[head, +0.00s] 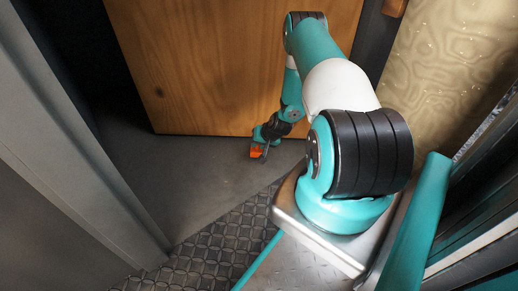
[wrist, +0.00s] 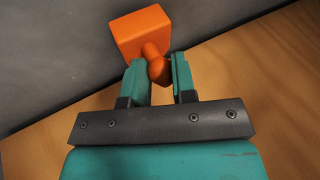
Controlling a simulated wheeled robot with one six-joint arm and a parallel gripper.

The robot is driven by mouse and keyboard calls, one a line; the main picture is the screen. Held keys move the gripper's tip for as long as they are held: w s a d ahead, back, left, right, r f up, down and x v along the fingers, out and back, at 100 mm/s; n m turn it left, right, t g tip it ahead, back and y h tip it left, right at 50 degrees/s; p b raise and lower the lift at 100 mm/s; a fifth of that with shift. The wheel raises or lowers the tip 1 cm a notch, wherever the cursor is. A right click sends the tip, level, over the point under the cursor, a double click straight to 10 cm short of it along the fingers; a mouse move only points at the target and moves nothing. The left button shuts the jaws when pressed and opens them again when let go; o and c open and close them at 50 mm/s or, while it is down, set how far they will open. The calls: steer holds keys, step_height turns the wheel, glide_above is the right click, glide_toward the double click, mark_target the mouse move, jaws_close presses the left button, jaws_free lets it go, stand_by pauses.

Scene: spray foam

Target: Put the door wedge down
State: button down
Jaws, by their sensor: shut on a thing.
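An orange door wedge (wrist: 144,32) with a rounded knob shows at the top of the wrist view. My gripper (wrist: 160,72) is shut on the knob, with a teal finger on each side of it. In the head view the door wedge (head: 257,152) is a small orange shape at the end of my arm. My gripper (head: 264,146) is there, low by the bottom edge of the wooden door (head: 215,70). Whether the wedge touches the grey floor (head: 170,180) or hangs just above it, I cannot tell.
A dark opening (head: 80,60) lies left of the door, with a grey frame (head: 75,150) beside it. Patterned metal plate flooring (head: 210,245) is at the front. A yellowish textured panel (head: 445,60) stands at the right. The grey floor left of the wedge is clear.

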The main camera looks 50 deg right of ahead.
steer(key=shift+f, duration=0.6)
steer(key=shift+f, duration=0.2)
steer(key=c, duration=0.9)
jaws_free()
steer(key=shift+r, duration=0.1)
steer(key=shift+r, duration=0.1)
